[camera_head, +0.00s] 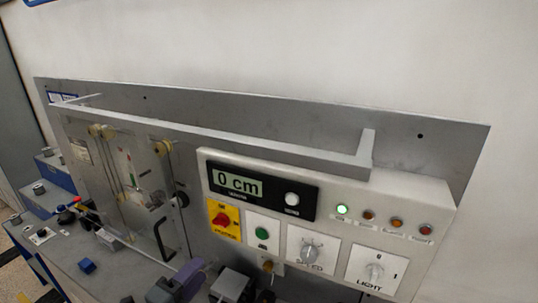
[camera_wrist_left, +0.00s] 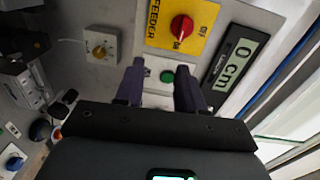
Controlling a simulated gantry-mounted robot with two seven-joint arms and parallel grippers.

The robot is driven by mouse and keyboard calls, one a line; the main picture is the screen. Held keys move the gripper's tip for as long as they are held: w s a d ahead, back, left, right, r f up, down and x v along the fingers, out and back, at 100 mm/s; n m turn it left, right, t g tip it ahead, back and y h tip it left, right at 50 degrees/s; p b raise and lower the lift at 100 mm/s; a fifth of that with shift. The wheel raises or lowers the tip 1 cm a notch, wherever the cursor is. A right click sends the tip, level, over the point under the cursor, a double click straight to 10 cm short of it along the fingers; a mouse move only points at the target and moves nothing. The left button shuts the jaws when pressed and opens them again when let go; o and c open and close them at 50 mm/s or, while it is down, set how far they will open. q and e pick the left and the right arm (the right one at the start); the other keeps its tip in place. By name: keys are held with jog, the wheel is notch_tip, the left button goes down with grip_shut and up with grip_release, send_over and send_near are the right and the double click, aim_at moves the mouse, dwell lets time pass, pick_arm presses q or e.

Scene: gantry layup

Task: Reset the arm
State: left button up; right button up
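My left gripper (camera_head: 185,278) is low in the head view, in front of the machine and below its control panel (camera_head: 330,206). In the left wrist view its two dark purple fingers (camera_wrist_left: 160,88) stand apart with nothing held between them. Beyond the gap is a green button (camera_wrist_left: 167,76) on the panel, also in the head view (camera_head: 262,233). I cannot tell whether a finger touches the panel. My right gripper is not in view.
A red knob on a yellow plate (camera_head: 223,219), a "0 cm" display (camera_head: 238,185), a speed knob (camera_head: 310,249) and a light knob (camera_head: 375,271) are on the panel. A grey bar (camera_head: 230,138) sticks out above it.

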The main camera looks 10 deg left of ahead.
pick_arm(q)
jog(key=s+d+f+n+g+y, duration=0.1)
jog(key=s+d+f+n+g, duration=0.1)
jog(key=s+f+n, duration=0.5)
jog(key=s+d+f+n+g+y, duration=0.2)
jog(key=s+f, duration=0.3)
jog(key=f, duration=0.5)
jog(key=s+a+f+n+g+y, duration=0.1)
jog(key=s+a+f+n+g, duration=0.1)
jog(key=s+f+n+g, duration=0.4)
jog(key=s+a+f+n+g+y, duration=0.1)
jog(key=s+a+f+n+g, duration=0.2)
jog(key=s, duration=0.6)
notch_tip(320, 180, up, 20)
jog(key=n+p, duration=0.1)
jog(key=p, duration=1.8)
jog(key=shift+s+d+f+n, duration=0.15)
jog(key=shift+s+n, duration=0.15)
